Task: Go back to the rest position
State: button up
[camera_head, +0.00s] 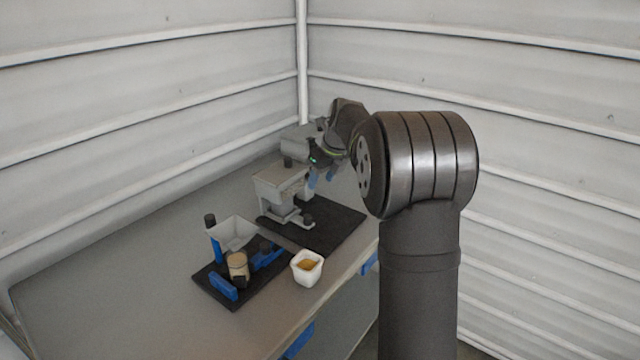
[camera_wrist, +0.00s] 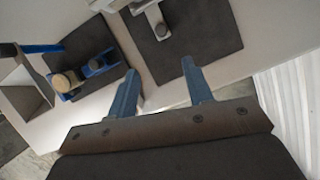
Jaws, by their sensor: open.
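My gripper (camera_wrist: 160,92) is open and empty in the wrist view, its two blue fingers spread apart above the bench. In the head view my gripper (camera_head: 321,179) shows small at the end of my arm, beside the grey machine (camera_head: 280,180) on its black mat. My arm hides part of it. The square grey hopper (camera_head: 233,233) stands on a blue post over a second black mat. A jar with a tan top (camera_head: 238,264) stands below the hopper between blue blocks.
A white cup (camera_head: 308,268) with yellowish contents stands near the front edge of the grey bench (camera_head: 100,290). The bench's left part is clear. Ribbed light walls (camera_head: 150,90) close in the bench at the back and right.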

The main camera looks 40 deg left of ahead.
aim_at(309, 217)
jog(key=x, duration=1.7)
jog(key=shift+f, duration=0.3)
jog(key=shift+d, duration=0.1)
jog(key=v, duration=1.7)
jog(key=x, duration=1.7)
jog(key=shift+w+d, duration=0.1)
jog(key=shift+d, duration=0.1)
jog(key=d, duration=0.2)
jog(key=d+r, duration=0.1)
jog(key=d, duration=0.1)
jog(key=shift+d, duration=0.35)
jog(key=v, duration=1.7)
jog(key=s+a+f+n+t+h, duration=0.1)
jog(key=s+a+n+t+h, duration=0.1)
jog(key=n, duration=1.2)
jog(key=s+a+h, duration=0.1)
jog(key=s+a, duration=0.1)
jog(key=a, duration=0.1)
jog(key=shift+s+f+n, duration=0.15)
jog(key=shift+f+n, duration=0.05)
jog(key=shift+n, duration=0.2)
